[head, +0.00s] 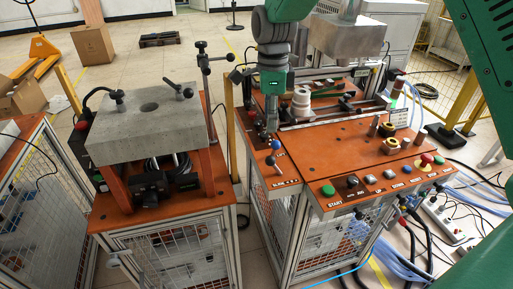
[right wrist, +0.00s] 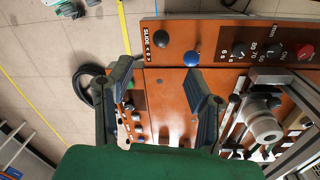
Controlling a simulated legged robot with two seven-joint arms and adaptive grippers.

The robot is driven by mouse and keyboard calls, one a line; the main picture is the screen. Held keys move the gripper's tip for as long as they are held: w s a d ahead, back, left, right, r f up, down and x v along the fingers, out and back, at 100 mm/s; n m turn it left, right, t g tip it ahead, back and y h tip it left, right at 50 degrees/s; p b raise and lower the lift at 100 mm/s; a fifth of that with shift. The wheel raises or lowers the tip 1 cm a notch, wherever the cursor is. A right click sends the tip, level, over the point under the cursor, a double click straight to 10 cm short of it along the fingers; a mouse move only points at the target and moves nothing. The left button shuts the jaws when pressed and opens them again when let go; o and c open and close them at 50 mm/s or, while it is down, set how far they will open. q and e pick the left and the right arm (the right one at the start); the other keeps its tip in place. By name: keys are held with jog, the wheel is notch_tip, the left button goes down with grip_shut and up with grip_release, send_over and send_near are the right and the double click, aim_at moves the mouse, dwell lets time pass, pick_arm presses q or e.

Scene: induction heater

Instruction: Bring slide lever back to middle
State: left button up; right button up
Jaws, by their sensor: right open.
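The slide lever is a black ball knob (right wrist: 160,38) beside a "SLIDE" label on the orange panel in the right wrist view. In the head view its black knob (head: 270,160) stands near the panel's front left corner, its stem leaning. A blue ball knob (right wrist: 191,58) sits beside it and also shows in the head view (head: 276,144). My right gripper (head: 267,136) points down close to these knobs. In the right wrist view its fingers (right wrist: 160,72) are spread and empty, with the black knob beyond the tips. Contact cannot be judged. My left gripper is not in view.
The orange control table (head: 335,158) carries buttons along its front edge and white ceramic parts (head: 301,102) behind. A second table with a grey block (head: 150,122) stands to the left, across a narrow gap. More knobs and dials (right wrist: 272,48) line the panel.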

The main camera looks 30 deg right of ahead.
aim_at(270, 157)
jog(key=f, duration=1.2)
jog(key=shift+s+f, duration=0.15)
jog(key=shift+s, duration=0.25)
jog(key=shift+f, duration=0.55)
jog(key=shift+d+f, duration=0.15)
jog(key=shift+d, duration=0.1)
jog(key=shift+a, duration=0.15)
grip_shut()
